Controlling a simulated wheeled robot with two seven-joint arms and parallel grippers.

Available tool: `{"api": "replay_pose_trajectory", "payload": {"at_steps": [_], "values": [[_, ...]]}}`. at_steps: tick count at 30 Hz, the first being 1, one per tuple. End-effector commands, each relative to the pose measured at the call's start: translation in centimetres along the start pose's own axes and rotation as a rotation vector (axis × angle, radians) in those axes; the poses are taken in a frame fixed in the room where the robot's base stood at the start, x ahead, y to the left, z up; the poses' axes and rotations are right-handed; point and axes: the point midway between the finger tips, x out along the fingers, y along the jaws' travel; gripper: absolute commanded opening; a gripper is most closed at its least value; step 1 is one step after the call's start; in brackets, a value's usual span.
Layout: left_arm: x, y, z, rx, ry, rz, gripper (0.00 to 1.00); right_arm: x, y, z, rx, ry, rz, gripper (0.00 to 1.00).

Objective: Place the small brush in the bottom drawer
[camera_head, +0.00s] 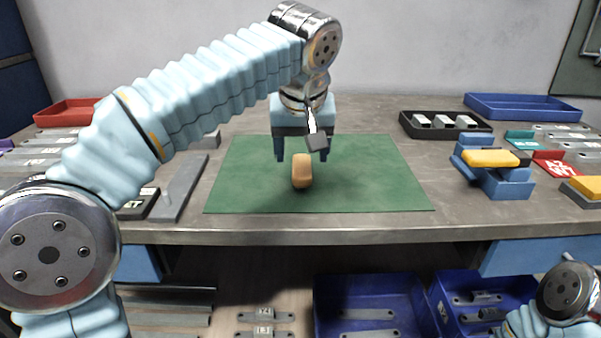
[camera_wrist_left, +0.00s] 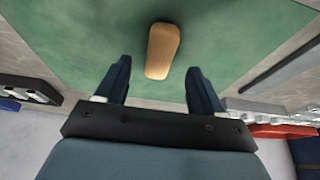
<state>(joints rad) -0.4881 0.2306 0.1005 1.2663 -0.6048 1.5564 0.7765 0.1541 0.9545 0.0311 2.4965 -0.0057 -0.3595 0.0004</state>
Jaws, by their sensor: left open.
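The small brush shows as a wooden, tan, rounded block (camera_head: 302,171) on the green mat (camera_head: 380,180). In the left wrist view the brush (camera_wrist_left: 162,51) lies just beyond the fingertips, roughly centred between them. My left gripper (camera_head: 302,155) is open and empty, pointing down above the mat, with its fingers on either side of the brush and apart from it. The brush's bristles cannot be made out. Blue drawer fronts show under the bench at the left (camera_head: 140,263) and right (camera_head: 535,256); I cannot tell which is the bottom drawer. My right gripper is out of view.
A blue clamp-like fixture with a yellow top (camera_head: 495,160) stands right of the mat. A black tray (camera_head: 445,125) and a blue tray (camera_head: 525,106) are behind it. A red tray (camera_head: 66,112) is at the back left. Blue bins (camera_head: 375,285) with brackets sit below the bench.

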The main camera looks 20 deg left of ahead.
Motion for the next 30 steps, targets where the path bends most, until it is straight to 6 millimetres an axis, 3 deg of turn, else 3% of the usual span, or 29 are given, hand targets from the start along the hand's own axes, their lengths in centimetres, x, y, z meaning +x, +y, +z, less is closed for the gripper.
{"api": "replay_pose_trajectory", "payload": {"at_steps": [10,19,30], "values": [[4.7,-0.1,0.0,0.000,0.000,-0.001,0.68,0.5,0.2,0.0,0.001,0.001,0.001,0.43],[5.4,0.0,-0.1,-0.001,0.001,0.001,0.68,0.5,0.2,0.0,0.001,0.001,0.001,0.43],[5.3,0.0,-0.1,0.000,0.001,0.001,0.13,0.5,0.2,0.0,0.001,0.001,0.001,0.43]]}}
